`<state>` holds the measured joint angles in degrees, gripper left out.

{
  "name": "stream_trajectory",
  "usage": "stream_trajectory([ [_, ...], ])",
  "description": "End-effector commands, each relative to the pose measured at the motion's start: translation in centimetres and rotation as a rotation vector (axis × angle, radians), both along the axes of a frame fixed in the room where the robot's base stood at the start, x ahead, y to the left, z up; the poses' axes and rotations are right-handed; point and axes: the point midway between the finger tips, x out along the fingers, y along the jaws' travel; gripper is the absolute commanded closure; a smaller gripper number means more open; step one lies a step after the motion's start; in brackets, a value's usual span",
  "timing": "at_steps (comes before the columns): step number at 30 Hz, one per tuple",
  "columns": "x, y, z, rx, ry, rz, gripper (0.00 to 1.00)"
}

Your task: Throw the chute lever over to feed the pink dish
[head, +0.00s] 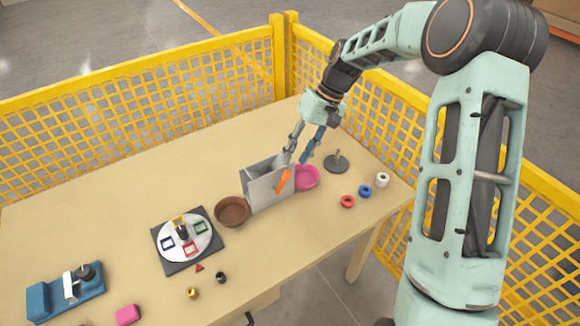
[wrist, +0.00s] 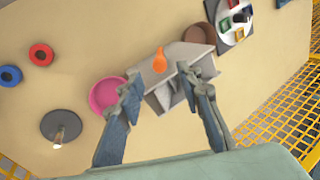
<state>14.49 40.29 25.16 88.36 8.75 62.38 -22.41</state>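The grey chute (head: 262,190) stands on the table between a brown bowl (head: 232,211) on its left and the pink dish (head: 307,177) on its right. An orange lever (head: 285,181) sits on its front face, slanting with its upper end to the right. In the wrist view the chute (wrist: 172,80), orange lever (wrist: 160,61), pink dish (wrist: 107,93) and brown bowl (wrist: 200,36) all show. My gripper (head: 299,157) is open and empty, just above and behind the chute's right end. In the wrist view its fingers (wrist: 160,84) spread on either side of the chute; contact cannot be told.
A grey peg stand (head: 337,164) and red, blue and white rings (head: 366,190) lie to the right. A round dial board (head: 184,240), a blue fixture (head: 65,293) and small parts lie left and front. Yellow mesh fencing (head: 140,102) borders the table.

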Motion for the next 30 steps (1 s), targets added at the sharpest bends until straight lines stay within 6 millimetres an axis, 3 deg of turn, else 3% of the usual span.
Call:
stream_trajectory([
  [9,-0.8,1.8,-4.1,0.0,0.001,0.0,0.67],
  [20,-0.9,2.0,-4.7,-0.002,-0.001,0.001,0.67],
  [30,-0.9,2.0,-4.6,-0.002,-0.001,0.001,1.0],
])
